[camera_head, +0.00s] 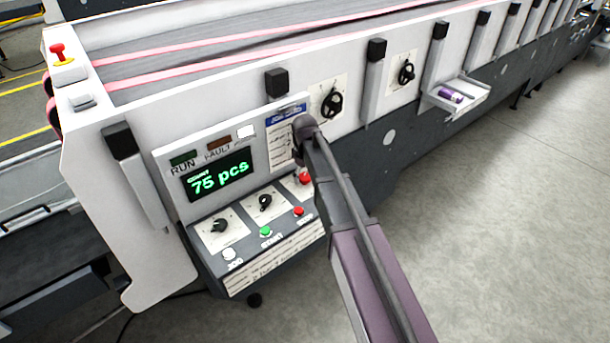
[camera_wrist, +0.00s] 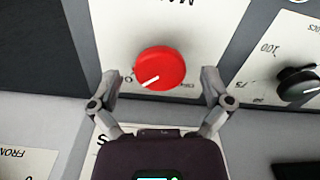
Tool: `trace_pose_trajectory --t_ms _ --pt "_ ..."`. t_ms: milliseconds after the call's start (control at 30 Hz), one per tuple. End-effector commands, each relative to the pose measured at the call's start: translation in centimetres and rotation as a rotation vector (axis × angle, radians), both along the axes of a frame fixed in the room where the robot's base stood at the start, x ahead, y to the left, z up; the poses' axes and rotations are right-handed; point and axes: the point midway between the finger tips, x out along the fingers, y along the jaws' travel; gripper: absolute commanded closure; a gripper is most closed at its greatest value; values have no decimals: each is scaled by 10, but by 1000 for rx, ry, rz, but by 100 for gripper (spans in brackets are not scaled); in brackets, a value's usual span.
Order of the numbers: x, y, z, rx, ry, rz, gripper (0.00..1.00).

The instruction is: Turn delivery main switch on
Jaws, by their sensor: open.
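The delivery main switch is a red round knob (camera_wrist: 160,68) on a cream label plate (camera_wrist: 150,25) whose lettering is partly cut off. A white line on the knob points to the lower left in the wrist view, towards a small mark at the plate's left. In the head view the red knob (camera_head: 305,178) shows beside my arm, its plate partly hidden. My gripper (camera_wrist: 160,76) is open, with one finger on each side of the knob. I see no clear contact between the fingers and the knob.
A black dial (camera_wrist: 298,84) sits close to the right finger in the wrist view. The panel also has a green button (camera_head: 266,231), a red button (camera_head: 299,211), a white button (camera_head: 229,254) and a display (camera_head: 219,174) reading 75 pcs. Open floor (camera_head: 500,220) lies to the right.

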Motion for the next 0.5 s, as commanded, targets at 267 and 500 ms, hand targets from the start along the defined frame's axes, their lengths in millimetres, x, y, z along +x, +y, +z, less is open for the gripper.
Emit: trace_pose_trajectory --t_ms 267,500 --pt "0 0 0 0 0 187 1" --pt "0 0 0 0 0 350 1"
